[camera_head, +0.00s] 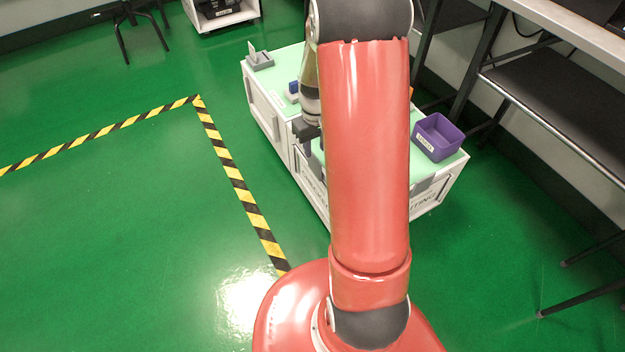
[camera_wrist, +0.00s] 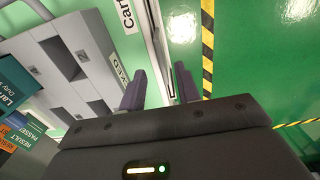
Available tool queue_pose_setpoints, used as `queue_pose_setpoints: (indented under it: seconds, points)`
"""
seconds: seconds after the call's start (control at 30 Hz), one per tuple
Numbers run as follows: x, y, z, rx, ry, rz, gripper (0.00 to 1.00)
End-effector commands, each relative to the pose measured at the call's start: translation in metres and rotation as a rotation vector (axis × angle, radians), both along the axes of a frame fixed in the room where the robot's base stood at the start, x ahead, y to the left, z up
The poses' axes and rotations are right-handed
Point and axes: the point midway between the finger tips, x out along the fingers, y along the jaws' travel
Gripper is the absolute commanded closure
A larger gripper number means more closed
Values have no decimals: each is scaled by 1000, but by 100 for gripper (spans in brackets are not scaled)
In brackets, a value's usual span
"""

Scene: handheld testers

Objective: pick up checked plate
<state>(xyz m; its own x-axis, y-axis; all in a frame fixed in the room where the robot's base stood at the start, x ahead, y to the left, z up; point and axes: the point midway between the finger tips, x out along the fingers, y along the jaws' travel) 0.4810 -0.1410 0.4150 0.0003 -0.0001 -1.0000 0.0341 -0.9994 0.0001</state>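I cannot pick out a checked plate for certain in either view. In the wrist view, a grey block with square recesses (camera_wrist: 75,65) lies left of my gripper (camera_wrist: 160,84); I cannot tell whether it is a plate or a fixture. The two dark fingers are apart with nothing between them, over the cart's edge and the green floor. In the head view, my gripper (camera_head: 306,150) points down at the left edge of the green-topped cart (camera_head: 284,62). My red arm hides much of the cart top.
A purple labelled bin (camera_head: 437,137) stands at the cart's right end. A grey holder (camera_head: 260,61) sits at the far left corner, with a small blue item (camera_head: 293,88) nearer. A dark-shelved bench (camera_head: 570,105) stands right. The floor left of the cart is clear.

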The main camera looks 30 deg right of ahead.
Motion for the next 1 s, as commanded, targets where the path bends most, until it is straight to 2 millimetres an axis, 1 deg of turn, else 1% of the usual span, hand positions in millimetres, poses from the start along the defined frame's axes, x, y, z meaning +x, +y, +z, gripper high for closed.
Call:
queue_pose_setpoints:
  seconds: [0.03, 0.2, 0.3, 0.57, 0.67, 0.83, 1.0]
  points:
    - [-1, 1, -8, 1, 4, 1, 67]
    - [-1, 3, -34, 1, 4, 0, 67]
    - [-1, 3, -44, 1, 2, 0, 67]
    - [-1, 3, -47, 0, 0, 0, 67]
    - [-1, 3, -46, 0, 0, 0, 78]
    - [-1, 3, -46, 0, 0, 0, 100]
    - [-1, 3, -46, 0, 0, 0, 100]
